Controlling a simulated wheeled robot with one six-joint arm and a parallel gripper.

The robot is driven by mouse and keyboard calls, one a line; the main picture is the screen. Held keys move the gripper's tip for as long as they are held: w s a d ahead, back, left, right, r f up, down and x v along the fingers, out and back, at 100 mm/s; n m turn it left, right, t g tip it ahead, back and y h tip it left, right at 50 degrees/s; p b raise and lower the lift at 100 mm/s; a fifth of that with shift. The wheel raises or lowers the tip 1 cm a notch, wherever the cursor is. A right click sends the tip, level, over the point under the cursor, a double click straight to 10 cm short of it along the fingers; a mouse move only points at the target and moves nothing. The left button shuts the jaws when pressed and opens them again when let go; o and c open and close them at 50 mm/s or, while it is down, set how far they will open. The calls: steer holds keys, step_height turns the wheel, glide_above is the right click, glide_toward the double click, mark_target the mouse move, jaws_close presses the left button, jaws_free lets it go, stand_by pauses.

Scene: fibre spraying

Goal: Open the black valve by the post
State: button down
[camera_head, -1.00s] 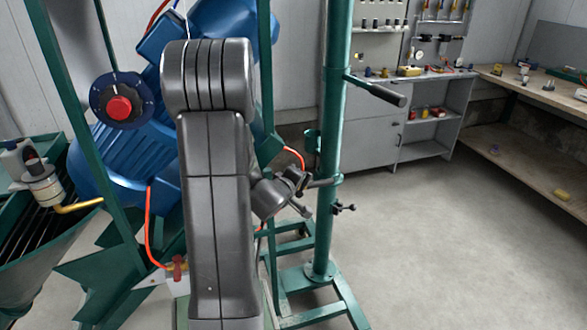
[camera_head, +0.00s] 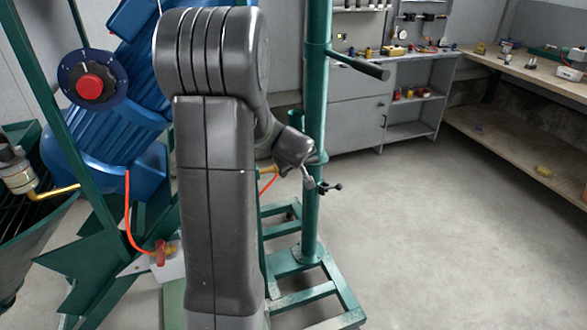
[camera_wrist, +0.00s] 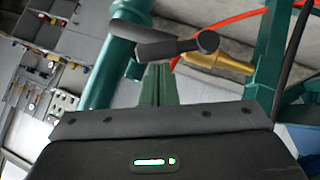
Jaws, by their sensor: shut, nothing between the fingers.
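The black valve handle (camera_wrist: 175,48) shows in the wrist view, just beyond my wrist housing, with a brass fitting (camera_wrist: 220,63) beside it. The green post (camera_head: 316,125) stands right of my arm in the head view, and its tube also shows in the wrist view (camera_wrist: 108,75). My gripper (camera_head: 309,182) is small in the head view, close to the post, with its fingers shut and empty. My arm hides most of the valve in the head view, where a piece of brass (camera_head: 267,171) shows. I cannot tell whether my fingers touch the handle.
A small black clamp screw (camera_head: 330,187) and a dark bar (camera_head: 358,66) stick out of the post. The post's green base frame (camera_head: 300,290) lies on the floor. A blue machine (camera_head: 110,130) and orange hose (camera_head: 128,215) are left. Floor at right is clear.

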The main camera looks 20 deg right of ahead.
steer(key=shift+s+d+f+y+b, duration=0.15)
steer(key=shift+d+f+y+b, duration=0.2)
steer(key=shift+b, duration=0.85)
steer(key=b, duration=0.3)
steer(key=shift+d+f+m+y, duration=0.15)
steer(key=shift+d+m+y, duration=0.1)
steer(key=shift+d+m, duration=0.15)
steer(key=shift+r, duration=0.2)
steer(key=shift+r, duration=0.65)
